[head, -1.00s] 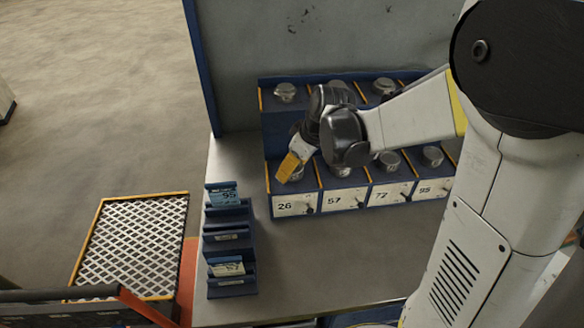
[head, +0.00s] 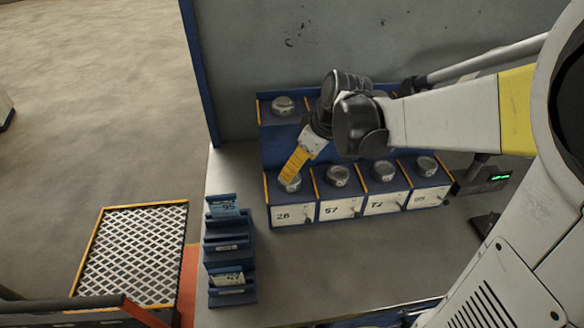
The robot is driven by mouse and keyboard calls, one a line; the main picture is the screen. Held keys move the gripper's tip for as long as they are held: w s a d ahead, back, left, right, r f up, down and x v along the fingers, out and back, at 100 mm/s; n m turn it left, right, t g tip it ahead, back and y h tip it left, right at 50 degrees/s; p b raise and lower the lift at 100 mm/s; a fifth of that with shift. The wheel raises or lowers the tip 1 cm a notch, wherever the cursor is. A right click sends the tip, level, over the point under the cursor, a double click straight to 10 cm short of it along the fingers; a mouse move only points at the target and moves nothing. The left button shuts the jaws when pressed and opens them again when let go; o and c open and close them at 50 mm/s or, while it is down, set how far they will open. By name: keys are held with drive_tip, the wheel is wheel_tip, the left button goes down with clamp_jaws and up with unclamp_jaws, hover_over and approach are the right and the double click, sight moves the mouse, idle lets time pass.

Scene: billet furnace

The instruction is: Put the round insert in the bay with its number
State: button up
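A blue two-row rack (head: 264,150) stands against the back panel of the bench. Its front bays carry white number plates: 26 (head: 293,213), 57 (head: 340,208), 72 (head: 386,203) and one at the right (head: 429,198) that is blurred now and read 95 earlier. A round grey metal insert sits on top of each front bay, including bay 26 (head: 290,183) and bay 57 (head: 338,176). My gripper (head: 291,174), with a yellow finger, points down at the insert on bay 26. Its other finger is hidden, and whether it touches or grips that insert is unclear.
Another round insert (head: 283,106) sits on the back row; my arm hides most of that row. A blue card holder (head: 232,262) with cards stands at the bench's left. A mesh-topped crate (head: 130,255) is further left. The front bench top (head: 330,265) is clear.

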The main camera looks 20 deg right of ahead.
drive_tip(key=s+a+r+m+t+h, duration=0.1)
drive_tip(key=s+r+m, duration=0.2)
drive_tip(key=s, duration=0.4)
drive_tip(key=s+r+m+t+h, duration=0.1)
drive_tip(key=s+r+m+t, duration=0.1)
drive_tip(key=s, duration=0.6)
wheel_tip(320, 180, up, 2)
drive_tip(key=shift+s+a+r+m+h+p, duration=0.15)
drive_tip(key=shift+a+m+h+p, duration=0.25)
drive_tip(key=shift+m, duration=0.5)
wheel_tip(320, 180, down, 6)
drive_tip(key=b, duration=0.5)
drive_tip(key=shift+b, duration=0.4)
